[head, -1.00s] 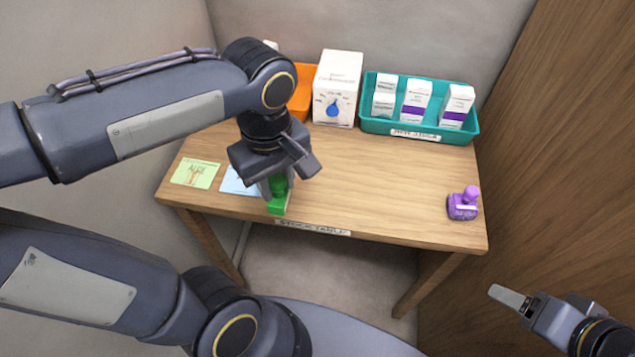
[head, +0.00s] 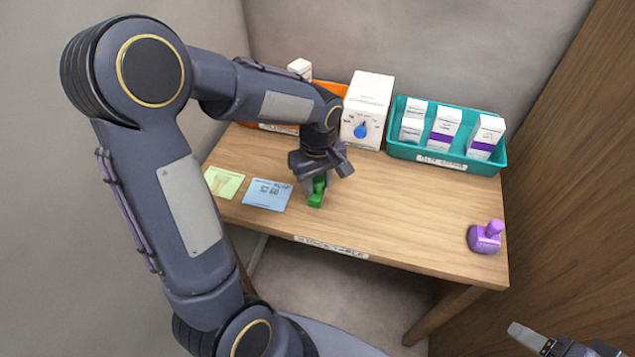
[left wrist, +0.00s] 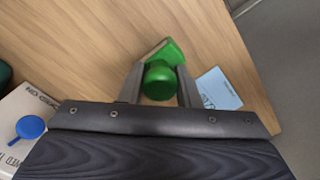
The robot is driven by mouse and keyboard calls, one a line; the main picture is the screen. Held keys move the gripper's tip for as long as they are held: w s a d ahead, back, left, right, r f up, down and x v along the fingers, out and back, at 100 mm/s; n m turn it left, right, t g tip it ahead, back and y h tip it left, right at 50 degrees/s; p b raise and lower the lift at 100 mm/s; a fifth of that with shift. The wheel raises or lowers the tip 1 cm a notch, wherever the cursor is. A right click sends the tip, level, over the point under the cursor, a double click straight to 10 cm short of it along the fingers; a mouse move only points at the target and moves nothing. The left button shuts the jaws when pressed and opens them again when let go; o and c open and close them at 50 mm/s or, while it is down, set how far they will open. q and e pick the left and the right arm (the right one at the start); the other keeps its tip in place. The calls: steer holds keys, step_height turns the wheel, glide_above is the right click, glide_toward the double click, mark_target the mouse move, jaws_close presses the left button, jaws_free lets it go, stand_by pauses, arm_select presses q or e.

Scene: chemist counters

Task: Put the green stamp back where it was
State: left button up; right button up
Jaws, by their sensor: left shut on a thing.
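The green stamp (head: 317,192) is in my left gripper (head: 318,178), to the right of the blue card. My left gripper is shut on its knob, which also shows between the fingers in the left wrist view (left wrist: 160,80). The stamp is upright, at or just above the tabletop; I cannot tell whether it touches. My right gripper (head: 530,338) shows only in part at the lower right corner, and its fingers are not clear enough to judge.
The wooden table (head: 400,215) holds a green card (head: 224,183), a blue card (head: 267,194) and a purple stamp (head: 486,238). A white box (head: 367,108), an orange tray (head: 279,127) and a teal tray (head: 440,157) with white boxes stand at the back. The middle right is clear.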

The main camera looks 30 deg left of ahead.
arm_select(q)
steer(key=shift+f, duration=0.35)
steer(key=shift+f, duration=0.2)
steer(key=o, duration=0.8)
